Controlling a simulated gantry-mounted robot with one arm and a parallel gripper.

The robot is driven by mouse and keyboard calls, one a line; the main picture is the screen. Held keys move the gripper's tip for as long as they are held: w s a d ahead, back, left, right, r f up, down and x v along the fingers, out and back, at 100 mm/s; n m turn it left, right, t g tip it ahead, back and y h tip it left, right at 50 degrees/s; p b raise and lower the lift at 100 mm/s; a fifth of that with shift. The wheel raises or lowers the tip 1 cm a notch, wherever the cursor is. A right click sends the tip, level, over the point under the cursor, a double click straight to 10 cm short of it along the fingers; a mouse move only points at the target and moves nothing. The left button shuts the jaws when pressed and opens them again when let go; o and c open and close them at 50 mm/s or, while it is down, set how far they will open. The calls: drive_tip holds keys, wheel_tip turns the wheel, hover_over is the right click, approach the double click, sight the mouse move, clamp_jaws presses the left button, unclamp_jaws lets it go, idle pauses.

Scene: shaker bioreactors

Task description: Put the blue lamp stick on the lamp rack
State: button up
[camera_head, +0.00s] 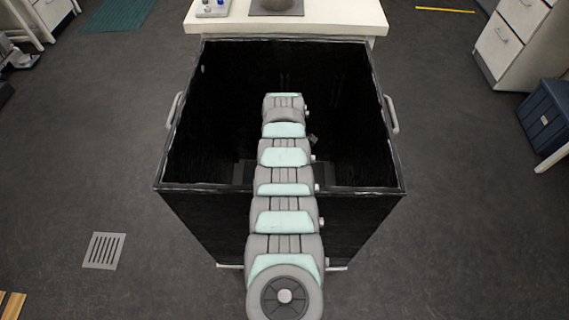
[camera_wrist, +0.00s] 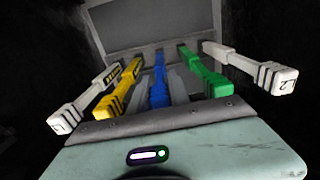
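The blue lamp stick (camera_wrist: 158,82) is in the middle of a row of sticks in the wrist view, pointing away from the camera. Its near end is partly hidden behind the grey edge of my wrist. Grey finger-like strips of my gripper (camera_wrist: 168,84) show close beside it. I cannot tell whether they touch it or are closed on it. In the head view my arm reaches into the black open-topped box and hides the gripper and the stick. I cannot clearly identify the lamp rack; a grey panel (camera_wrist: 150,28) stands behind the row.
A yellow stick (camera_wrist: 120,88) and a white stick (camera_wrist: 85,105) are left of the blue one. A green stick (camera_wrist: 205,72) and another white stick (camera_wrist: 250,65) are right. The black box (camera_head: 180,215) has walls close around my arm. A white counter (camera_head: 335,18) stands behind it.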

drive_tip(key=o, duration=0.4)
drive_tip(key=shift+r, duration=0.1)
wheel_tip(320, 180, up, 11)
drive_tip(key=p, duration=1)
drive_tip(key=shift+f, duration=0.2)
